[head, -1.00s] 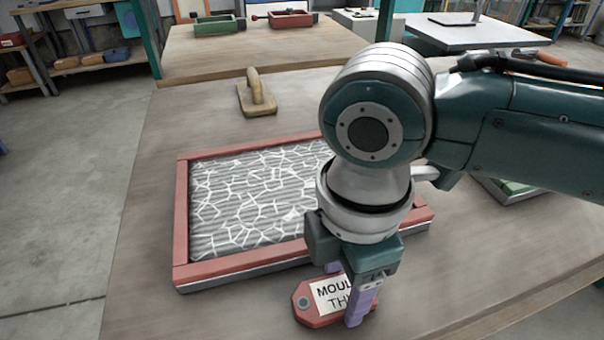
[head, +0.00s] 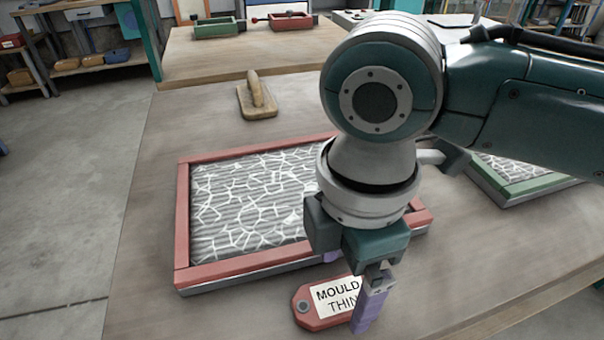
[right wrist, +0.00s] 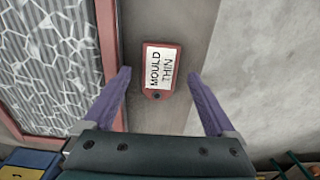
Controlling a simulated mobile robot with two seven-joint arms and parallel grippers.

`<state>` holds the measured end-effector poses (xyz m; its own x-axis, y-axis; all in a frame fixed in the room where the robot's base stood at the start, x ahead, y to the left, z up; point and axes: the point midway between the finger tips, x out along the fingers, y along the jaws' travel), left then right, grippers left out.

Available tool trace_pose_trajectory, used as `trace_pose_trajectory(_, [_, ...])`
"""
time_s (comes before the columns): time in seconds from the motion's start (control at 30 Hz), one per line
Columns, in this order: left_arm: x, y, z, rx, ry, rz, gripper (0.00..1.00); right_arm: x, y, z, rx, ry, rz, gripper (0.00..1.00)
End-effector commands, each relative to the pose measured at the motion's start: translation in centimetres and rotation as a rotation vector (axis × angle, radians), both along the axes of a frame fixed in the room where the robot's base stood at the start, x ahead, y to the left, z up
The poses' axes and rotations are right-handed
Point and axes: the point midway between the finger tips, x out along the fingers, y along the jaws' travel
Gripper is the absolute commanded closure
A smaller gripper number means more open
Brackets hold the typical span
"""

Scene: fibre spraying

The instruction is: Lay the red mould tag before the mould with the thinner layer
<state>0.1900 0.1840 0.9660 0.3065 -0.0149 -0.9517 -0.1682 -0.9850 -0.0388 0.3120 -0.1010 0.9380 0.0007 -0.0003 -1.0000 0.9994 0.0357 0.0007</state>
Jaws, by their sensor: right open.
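The red mould tag (head: 318,311) lies flat on the table, close in front of the red-framed mould (head: 225,267). Its white label reads "MOULD THIN"; it also shows whole in the right wrist view (right wrist: 159,70). The red-framed mould holds a grey ribbed bed with white strands in a fairly open net. A green-framed mould (head: 535,188) stands to the right, partly hidden by my right arm; its white strands look denser. My right gripper (head: 350,285) is open and empty above the tag, its purple fingers apart on either side of it. My left gripper is out of view.
A wooden float (head: 258,100) lies behind the red-framed mould. A second table behind carries a green box (head: 214,27) and a red box (head: 291,21). The table is bare to the left of the red-framed mould and at the right front.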

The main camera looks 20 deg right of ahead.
Motion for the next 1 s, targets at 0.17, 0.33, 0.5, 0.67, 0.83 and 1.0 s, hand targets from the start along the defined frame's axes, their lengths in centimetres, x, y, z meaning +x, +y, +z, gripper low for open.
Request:
trace_pose_trajectory(0.17, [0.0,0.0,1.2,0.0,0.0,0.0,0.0,0.1,0.0,4.6,0.0,-0.006,0.002,0.09])
trace_pose_trajectory(0.33, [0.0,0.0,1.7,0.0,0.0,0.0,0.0,0.1,0.0,7.8,0.0,-0.004,0.001,0.09])
trace_pose_trajectory(0.5, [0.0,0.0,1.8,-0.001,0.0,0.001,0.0,0.1,0.0,9.5,0.0,-0.002,-0.001,0.09])
trace_pose_trajectory(0.67, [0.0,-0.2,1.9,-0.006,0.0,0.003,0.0,-0.1,0.1,9.8,0.004,-0.001,-0.003,0.09])
trace_pose_trajectory(0.83, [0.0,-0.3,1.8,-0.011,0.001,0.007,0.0,-1.9,2.5,8.4,0.111,-0.013,-0.092,0.09])
trace_pose_trajectory(1.0, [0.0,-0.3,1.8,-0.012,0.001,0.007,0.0,-4.6,4.7,7.1,0.309,-0.05,-0.423,0.09])
